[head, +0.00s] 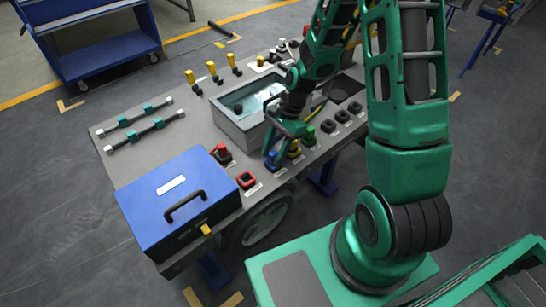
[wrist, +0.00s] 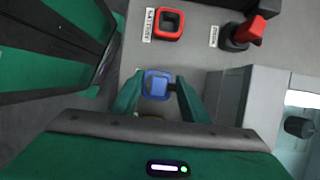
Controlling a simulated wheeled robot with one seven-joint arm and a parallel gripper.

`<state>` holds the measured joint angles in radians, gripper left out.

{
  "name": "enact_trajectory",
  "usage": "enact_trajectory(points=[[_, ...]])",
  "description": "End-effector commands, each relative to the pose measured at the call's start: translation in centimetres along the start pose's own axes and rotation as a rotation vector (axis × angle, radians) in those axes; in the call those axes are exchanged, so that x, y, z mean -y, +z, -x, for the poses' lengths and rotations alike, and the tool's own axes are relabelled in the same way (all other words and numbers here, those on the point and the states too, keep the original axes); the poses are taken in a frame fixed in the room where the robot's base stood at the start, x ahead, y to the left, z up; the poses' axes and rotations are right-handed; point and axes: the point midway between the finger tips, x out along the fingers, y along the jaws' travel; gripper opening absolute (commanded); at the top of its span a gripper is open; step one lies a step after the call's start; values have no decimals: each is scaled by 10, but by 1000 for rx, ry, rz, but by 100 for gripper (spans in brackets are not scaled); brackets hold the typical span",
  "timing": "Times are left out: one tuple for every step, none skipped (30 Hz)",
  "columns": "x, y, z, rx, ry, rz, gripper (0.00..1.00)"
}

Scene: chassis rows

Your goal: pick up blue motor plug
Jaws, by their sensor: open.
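The blue motor plug (wrist: 157,84) sits on the grey bench top and lies between the two green fingers of my gripper (wrist: 157,95) in the wrist view. The fingers are apart, one on each side of it; whether they touch it I cannot tell. In the head view my gripper (head: 276,156) is low at the bench's front edge, over the blue plug (head: 272,160), which is partly hidden by the fingers. A yellow plug (head: 294,149) stands just to the right of it.
A red square socket (head: 246,180) and a red-topped connector (head: 221,153) are to the left. A blue toolbox (head: 175,200) stands at the bench's left end. A grey open box (head: 245,105) lies behind my gripper. Black sockets (head: 342,117) line the right front.

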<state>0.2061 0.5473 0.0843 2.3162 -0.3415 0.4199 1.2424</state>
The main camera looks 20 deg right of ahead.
Motion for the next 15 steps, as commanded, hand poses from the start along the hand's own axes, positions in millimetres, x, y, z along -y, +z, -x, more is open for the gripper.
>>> enact_trajectory(points=[[0,0,0,0,0,0,41],[0,0,0,0,0,0,41],[0,0,0,0,0,0,41],[0,0,0,0,0,0,33],[0,0,0,0,0,0,26],[0,0,0,0,0,0,17],[0,0,0,0,0,0,10],[0,0,0,0,0,0,9],[0,0,0,0,0,0,9],[0,0,0,0,0,0,9],[0,0,0,0,0,0,9],[0,0,0,0,0,0,9],[0,0,1,0,0,0,9],[0,0,1,0,0,0,9],[0,0,1,0,-1,0,9]])
